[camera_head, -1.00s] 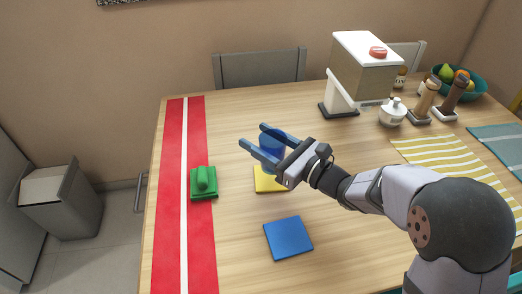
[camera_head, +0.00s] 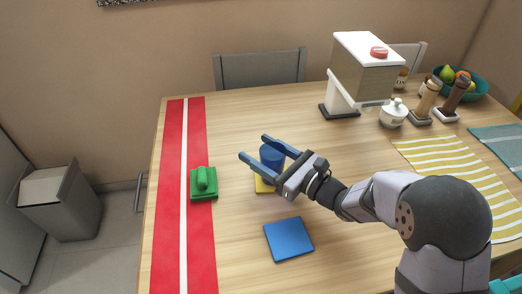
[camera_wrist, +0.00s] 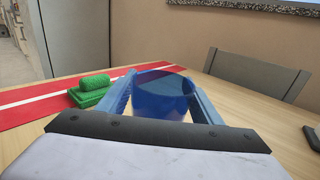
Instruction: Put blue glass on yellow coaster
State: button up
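The blue glass (camera_head: 269,157) stands upright over the yellow coaster (camera_head: 264,187) and appears to rest on it. The coaster is partly hidden by the glass and my gripper. My gripper (camera_head: 253,147) has a blue finger on each side of the glass. The fingers look spread, with the glass between them and very close to both. In the wrist view the glass (camera_wrist: 162,98) is centred between the two fingertips, and its lower part is hidden behind the gripper body.
A green block with a rounded handle (camera_head: 203,184) sits left, on the red runner (camera_head: 171,230). A blue coaster (camera_head: 288,239) lies in front. A white-and-brown dispenser (camera_head: 365,75), a small white pot (camera_head: 393,112) and a striped mat (camera_head: 450,170) are to the right.

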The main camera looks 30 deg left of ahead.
aim_at(281, 164)
jog(key=shift+o, duration=0.7)
jog(key=shift+r, duration=0.15)
jog(key=shift+d+r, duration=0.1)
jog(key=shift+d, duration=0.05)
jog(key=d, duration=0.4)
jog(key=s+d, duration=0.1)
jog(key=d, duration=0.6)
jog(key=shift+s+d, duration=0.15)
jog(key=shift+d, duration=0.2)
jog(key=shift+s+r+p, duration=0.2)
jog(key=shift+s+p, duration=0.1)
jog(key=s+d+r+n+g+h+p, duration=0.3)
jog(key=s+d+n+g+h+p, duration=0.2)
jog(key=s+d+n+h+p, duration=0.55)
jog(key=d+r+n+t+h+p, duration=0.1)
jog(key=d+r+n+h+p, duration=0.1)
jog(key=d, duration=0.6)
jog(key=d+r+n+t+h+p, duration=0.1)
jog(key=d+r+n+h+p, duration=0.1)
jog(key=d+p, duration=0.4)
jog(key=d+r+n+t+h+p, duration=0.1)
jog(key=d+r+n+h+p, duration=0.1)
jog(key=d, duration=0.8)
jog(key=n+h+p, duration=0.1)
jog(key=n+p, duration=0.1)
jog(key=shift+r+n, duration=0.2)
jog(key=shift+n, duration=0.15)
